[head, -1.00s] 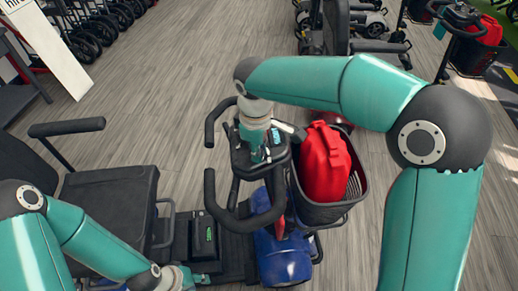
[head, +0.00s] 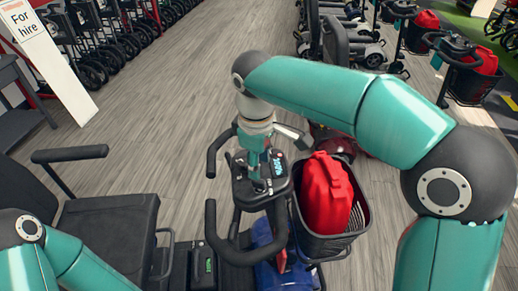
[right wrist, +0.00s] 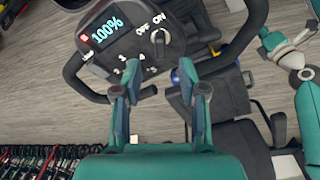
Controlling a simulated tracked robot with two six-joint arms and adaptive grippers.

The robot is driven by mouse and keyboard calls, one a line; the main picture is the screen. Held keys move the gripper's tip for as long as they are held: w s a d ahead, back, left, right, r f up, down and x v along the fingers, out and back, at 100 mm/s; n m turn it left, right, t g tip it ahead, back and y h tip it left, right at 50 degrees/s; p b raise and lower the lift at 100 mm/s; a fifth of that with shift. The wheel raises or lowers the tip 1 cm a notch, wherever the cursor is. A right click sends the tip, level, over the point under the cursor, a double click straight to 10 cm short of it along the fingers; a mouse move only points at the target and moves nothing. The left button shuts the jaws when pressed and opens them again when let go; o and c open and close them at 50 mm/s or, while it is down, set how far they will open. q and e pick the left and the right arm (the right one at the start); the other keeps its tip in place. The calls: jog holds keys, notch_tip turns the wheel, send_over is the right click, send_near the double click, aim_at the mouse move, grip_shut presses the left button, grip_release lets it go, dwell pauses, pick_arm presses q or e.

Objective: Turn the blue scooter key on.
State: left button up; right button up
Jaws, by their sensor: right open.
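The blue scooter (head: 275,265) stands below centre in the head view, with its black control console (head: 247,192) between looped handlebars. The dark key (right wrist: 162,39) sits by the OFF and ON labels. My right gripper (head: 262,180) is over the console; in the right wrist view the gripper (right wrist: 158,78) has its fingers apart, with nothing between them and the key just beyond the tips. My left gripper (right wrist: 268,40) seems to show small at the right wrist view's edge, jaws unclear.
A basket (head: 335,240) with a red bag (head: 326,190) hangs on the scooter's front, right of the console. The black seat (head: 105,225) is at left. Other scooters (head: 465,75) stand at the upper right, wheelchairs (head: 95,45) at the upper left. Grey floor between is clear.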

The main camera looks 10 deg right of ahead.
notch_tip(320, 180, up, 4)
jog(key=shift+s+a+r, duration=0.1)
jog(key=shift+s+r, duration=0.05)
dwell(0.6)
